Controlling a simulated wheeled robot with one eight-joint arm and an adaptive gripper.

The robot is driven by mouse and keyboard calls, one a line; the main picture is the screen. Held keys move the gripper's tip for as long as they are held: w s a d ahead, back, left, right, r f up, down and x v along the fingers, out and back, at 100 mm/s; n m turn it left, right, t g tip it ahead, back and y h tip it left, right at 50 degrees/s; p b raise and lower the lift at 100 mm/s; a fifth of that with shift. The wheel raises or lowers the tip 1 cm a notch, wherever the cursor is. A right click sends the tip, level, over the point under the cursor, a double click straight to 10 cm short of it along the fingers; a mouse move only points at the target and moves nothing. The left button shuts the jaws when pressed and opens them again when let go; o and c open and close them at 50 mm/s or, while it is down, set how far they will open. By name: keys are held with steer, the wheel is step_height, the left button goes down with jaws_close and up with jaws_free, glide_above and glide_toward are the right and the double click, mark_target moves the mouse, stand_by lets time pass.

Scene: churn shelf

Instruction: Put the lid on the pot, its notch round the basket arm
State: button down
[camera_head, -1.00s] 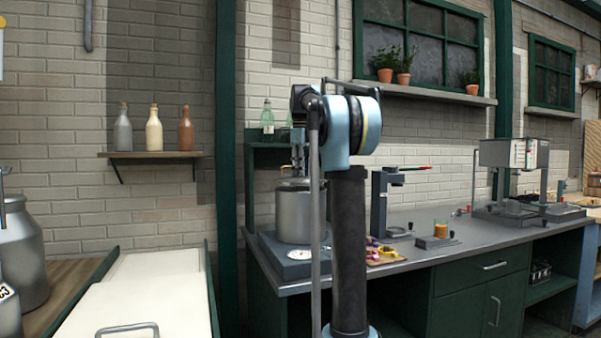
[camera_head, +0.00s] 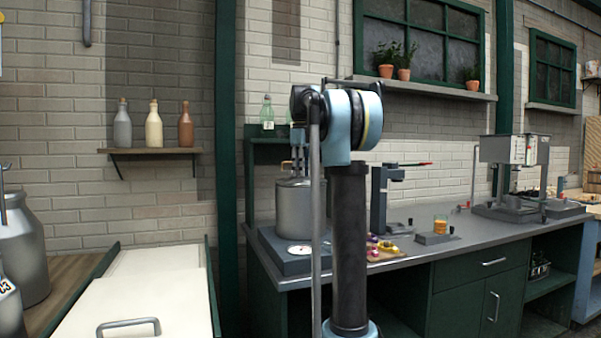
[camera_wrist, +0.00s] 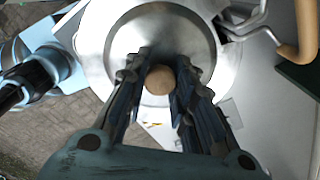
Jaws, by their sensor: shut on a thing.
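In the wrist view my gripper (camera_wrist: 158,85) is shut on the round wooden knob (camera_wrist: 160,79) of the silver lid (camera_wrist: 122,45). The basket arm (camera_wrist: 243,24) is bent metal rod with a tan handle (camera_wrist: 306,28), close beside the lid's upper right edge. In the head view the steel pot (camera_head: 294,212) stands upright, partly behind my arm. My gripper (camera_head: 298,168) is just above its top. Whether the lid is seated on the rim cannot be told.
The pot stands on a grey base with a round dial (camera_head: 299,249) on the counter (camera_head: 400,262). Right of my arm are a board of small colourful items (camera_head: 378,248), a dark stand (camera_head: 380,200) and a metal machine (camera_head: 515,180). A green bottle (camera_head: 267,115) stands on the shelf behind.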

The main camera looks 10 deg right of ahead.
steer(key=shift+f, duration=0.4)
stand_by(0.5)
steer(key=c, duration=1.3)
jaws_free()
steer(key=shift+r, duration=0.1)
steer(key=shift+r, duration=3.4)
